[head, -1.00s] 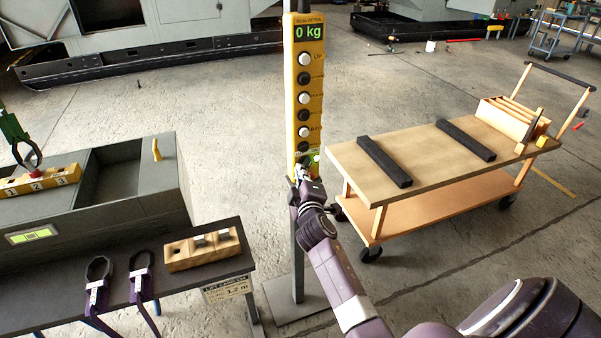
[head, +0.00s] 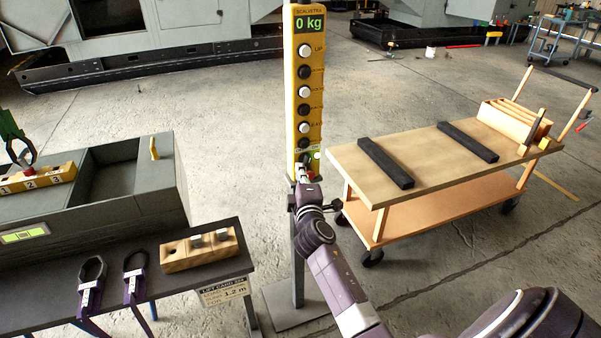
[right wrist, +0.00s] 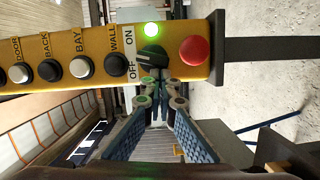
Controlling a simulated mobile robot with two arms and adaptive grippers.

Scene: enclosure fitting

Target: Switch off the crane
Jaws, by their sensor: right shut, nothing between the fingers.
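The yellow crane control box (head: 291,100) stands upright on a grey post in the head view, its display (head: 309,25) reading 0 kg. In the right wrist view, a dark rotary switch (right wrist: 152,58) sits beside an ON/OFF label (right wrist: 130,55). A green lamp (right wrist: 151,29) is lit next to it. A red button (right wrist: 194,51) is at the box's end. My right gripper (right wrist: 158,82) is shut and empty, its tips right at the switch; I cannot tell whether they touch. It covers part of the box's lower end (head: 306,172) in the head view. My left gripper is not in view.
A wooden trolley (head: 420,160) with two black bars stands to the right. A grey bench (head: 70,312) at left carries two purple straps and a wooden block (head: 180,262). A green hook-like device (head: 18,150) hangs over a numbered yellow bar. Open floor lies behind.

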